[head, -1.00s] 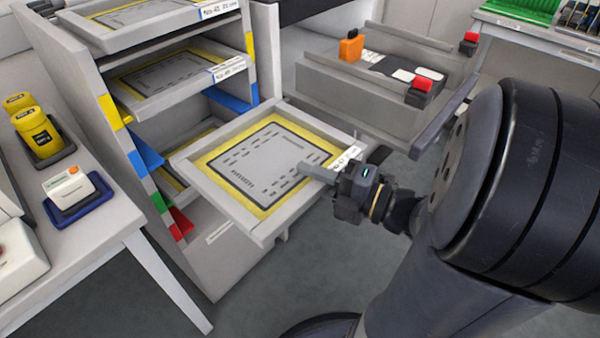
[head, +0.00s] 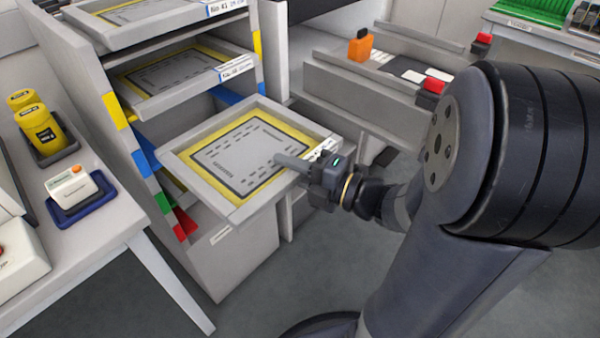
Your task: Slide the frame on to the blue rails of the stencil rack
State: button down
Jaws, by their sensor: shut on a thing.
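The frame (head: 192,182) is a light grey stencil frame with a yellow inner border and a grey printed sheet. My gripper (head: 297,166) is shut on the right edge of the frame, beside its white label, and holds it level in front of the stencil rack (head: 90,80). The frame's back left edge is close to the rack's opening at the height of the blue rails. The left blue rail (head: 143,152) shows at the left upright, and part of the right blue rail (head: 226,95) shows behind the frame. Whether the frame touches the rails is hidden.
Other frames sit on higher levels, one at the yellow rails (head: 180,85). Green (head: 163,202) and red (head: 181,232) rail ends lie below the blue. A trolley (head: 370,100) stands right of the rack.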

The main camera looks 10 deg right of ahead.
aim_at(228, 132)
jog(key=w+a, duration=0.3)
jog(key=w, duration=0.1)
jog(key=w+a+p, duration=0.1)
jog(key=w+a, duration=0.2)
jog(key=w, duration=0.2)
jog(key=w+a+p, duration=0.1)
jog(key=w+a, duration=0.2)
jog(key=w, duration=0.1)
jog(key=shift+w+a+f, duration=0.1)
jog(key=shift+w+f, duration=0.2)
jog(key=shift+f, duration=0.1)
jog(key=shift+w+a+f+b, duration=0.35)
jog(key=shift+w+a, duration=0.1)
jog(key=shift+w, duration=0.2)
jog(key=shift+w+a+f+b, duration=0.15)
jog(key=shift+w+a+b, duration=0.25)
jog(key=shift+w, duration=0.25)
jog(key=shift+w+a+f+b, duration=0.15)
jog(key=shift+w+a+b, duration=0.25)
jog(key=shift+w, duration=0.2)
jog(key=shift+f+b, duration=0.1)
jog(key=shift+b, duration=0.3)
jog(key=shift+w+a+b, duration=0.45)
jog(key=shift+w+a, duration=0.35)
jog(key=shift+w, duration=0.35)
jog(key=shift+c, duration=0.6)
grip_release()
